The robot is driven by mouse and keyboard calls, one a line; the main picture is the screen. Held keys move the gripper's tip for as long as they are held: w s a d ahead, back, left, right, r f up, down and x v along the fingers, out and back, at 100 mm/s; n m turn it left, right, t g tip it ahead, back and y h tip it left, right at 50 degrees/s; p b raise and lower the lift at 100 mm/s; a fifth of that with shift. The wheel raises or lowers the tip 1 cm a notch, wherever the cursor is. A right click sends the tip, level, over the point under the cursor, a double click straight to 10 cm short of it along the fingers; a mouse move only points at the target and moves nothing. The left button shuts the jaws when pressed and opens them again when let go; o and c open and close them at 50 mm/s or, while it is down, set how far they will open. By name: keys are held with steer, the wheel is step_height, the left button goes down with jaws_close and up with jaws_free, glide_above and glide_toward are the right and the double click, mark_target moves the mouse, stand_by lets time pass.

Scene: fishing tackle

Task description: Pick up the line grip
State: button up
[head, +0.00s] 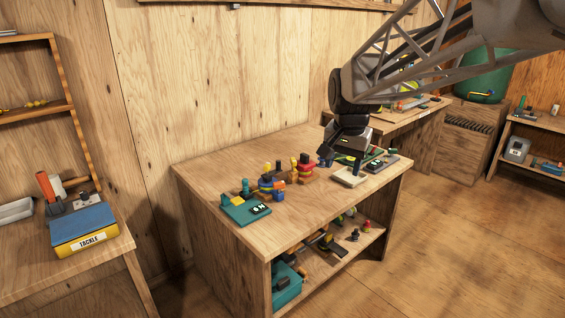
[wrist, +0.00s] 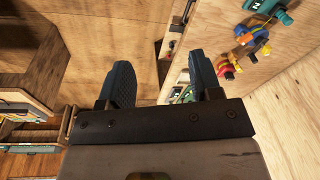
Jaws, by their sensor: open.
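I cannot tell for sure which item is the line grip; the small tackle pieces on the middle workbench (head: 215,172) are too small to name. My gripper (head: 327,158) hangs over the right part of that bench in the head view. In the wrist view its two dark fingers (wrist: 163,78) are spread wide with nothing between them. A cream block (head: 350,177) lies just right of and below the gripper in the head view. The gripper and arm hide part of the bench behind them.
Red and yellow stacked pieces (head: 305,170), blue and orange pieces (head: 270,186) and a teal lettered case (head: 246,209) stand left of the gripper. A lower shelf (head: 340,246) holds more tackle. A blue and yellow tackle box (head: 84,230) is far left.

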steer(key=w+a+f+m, duration=0.2)
steer(key=w+a, duration=0.5)
steer(key=w, duration=0.6)
steer(key=m+g, duration=0.2)
steer(key=m, duration=0.3)
glide_above(244, 179)
steer(key=f, duration=2.2)
steer(key=shift+s+d+f, duration=0.25)
steer(key=shift+s+d, duration=0.05)
steer(key=shift+d, duration=0.1)
steer(key=shift+w+a+f, duration=0.15)
steer(key=shift+a+f, duration=0.1)
steer(key=shift+f, duration=0.05)
steer(key=shift+f, duration=1.3)
